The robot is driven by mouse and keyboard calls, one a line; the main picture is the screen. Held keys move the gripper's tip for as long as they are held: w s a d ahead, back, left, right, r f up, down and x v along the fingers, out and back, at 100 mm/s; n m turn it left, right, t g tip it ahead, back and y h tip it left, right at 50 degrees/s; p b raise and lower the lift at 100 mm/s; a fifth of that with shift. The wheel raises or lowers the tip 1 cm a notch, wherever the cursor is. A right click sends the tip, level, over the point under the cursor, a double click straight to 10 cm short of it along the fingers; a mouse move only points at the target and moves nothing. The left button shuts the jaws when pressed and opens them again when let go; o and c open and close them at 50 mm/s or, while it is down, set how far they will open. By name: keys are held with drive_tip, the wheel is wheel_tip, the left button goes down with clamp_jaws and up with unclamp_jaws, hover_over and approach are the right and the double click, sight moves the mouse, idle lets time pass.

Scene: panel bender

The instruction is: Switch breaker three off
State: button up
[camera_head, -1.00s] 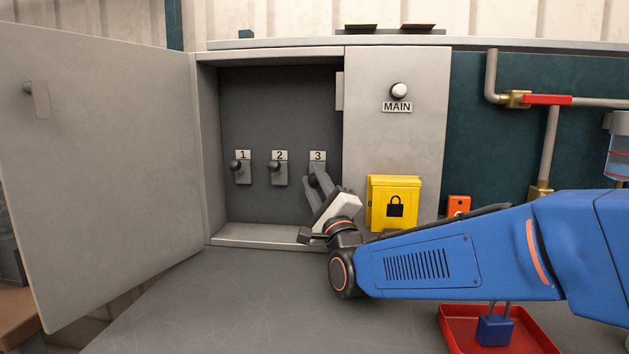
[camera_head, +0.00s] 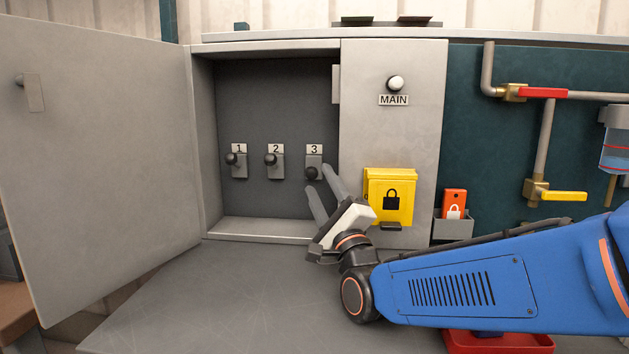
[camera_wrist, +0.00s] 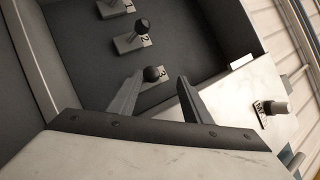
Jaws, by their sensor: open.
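Breaker three (camera_head: 313,168) is a dark knob on a small grey plate under the label 3, on the back wall of the open cabinet (camera_head: 265,232). Its knob stands toward the lower part of its plate. Breakers one (camera_head: 237,162) and two (camera_head: 275,163) stand to its left, with their knobs near plate middle. My gripper (camera_head: 322,184) is open and empty, its fingers just below and right of breaker three. In the wrist view the knob of breaker three (camera_wrist: 153,73) shows between the fingers, close to the left one; contact cannot be told.
The cabinet door (camera_head: 100,170) is swung open at left. Right of the opening are a MAIN knob (camera_head: 396,83), a yellow padlock box (camera_head: 390,196) and an orange lock tag (camera_head: 454,203). Pipes with a red valve handle (camera_head: 543,92) and a yellow one (camera_head: 563,196) are farther right.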

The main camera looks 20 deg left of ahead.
drive_tip(key=s+d, duration=0.5)
drive_tip(key=s, duration=0.1)
drive_tip(key=shift+d, duration=0.15)
